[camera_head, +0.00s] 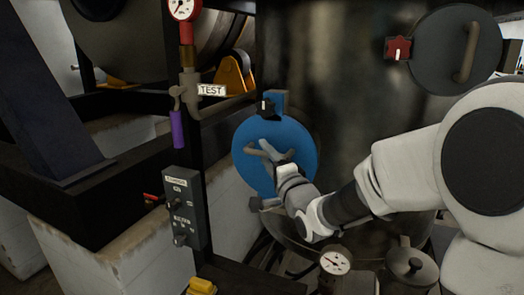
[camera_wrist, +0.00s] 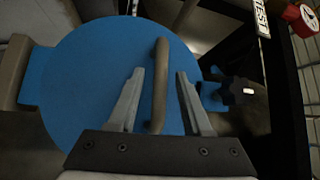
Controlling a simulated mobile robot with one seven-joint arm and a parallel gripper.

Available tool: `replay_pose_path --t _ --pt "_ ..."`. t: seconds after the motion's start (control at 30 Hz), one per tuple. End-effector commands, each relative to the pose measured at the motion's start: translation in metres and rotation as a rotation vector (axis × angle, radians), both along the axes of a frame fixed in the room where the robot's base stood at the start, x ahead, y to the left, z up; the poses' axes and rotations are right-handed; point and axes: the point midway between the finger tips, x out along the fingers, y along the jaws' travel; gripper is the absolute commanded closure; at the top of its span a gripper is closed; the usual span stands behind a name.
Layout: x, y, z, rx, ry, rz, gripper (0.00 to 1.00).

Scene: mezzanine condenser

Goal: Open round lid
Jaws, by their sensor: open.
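A round blue lid (camera_head: 300,140) sits on the front of the large dark tank and looks shut. It also fills much of the wrist view (camera_wrist: 85,90). A grey-brown bar handle (camera_wrist: 160,75) runs across its face. My gripper (camera_wrist: 160,78) is open, with one finger on each side of the handle; I cannot tell whether either finger touches it. In the head view my gripper (camera_head: 270,152) covers part of the lid and handle. A black knob latch (camera_head: 267,108) sits on a blue bracket at the lid's upper left edge; it also shows in the wrist view (camera_wrist: 242,91).
A grey round lid (camera_head: 440,60) with a handle and a red knob (camera_head: 398,48) is at the upper right. A control box (camera_head: 182,212), a purple-handled valve (camera_head: 177,130) and a red gauge (camera_head: 184,10) stand left. A gauge (camera_head: 335,262) and a grey pot (camera_head: 411,268) stand below my arm.

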Motion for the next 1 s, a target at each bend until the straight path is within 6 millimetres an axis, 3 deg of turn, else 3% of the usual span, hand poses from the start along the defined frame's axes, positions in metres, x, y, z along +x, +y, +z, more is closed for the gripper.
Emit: replay_pose_path --t 0.47,0.5,0.77,1.0 --pt "-0.0008 -0.0017 0.0007 0.000 0.000 0.000 0.50" --pt "-0.0008 -0.0016 0.0007 0.000 0.000 0.000 0.52" --pt "-0.0009 -0.0015 0.0008 0.000 0.000 0.000 0.99" --pt "-0.0008 -0.0014 0.0009 0.000 -0.001 0.000 1.00"
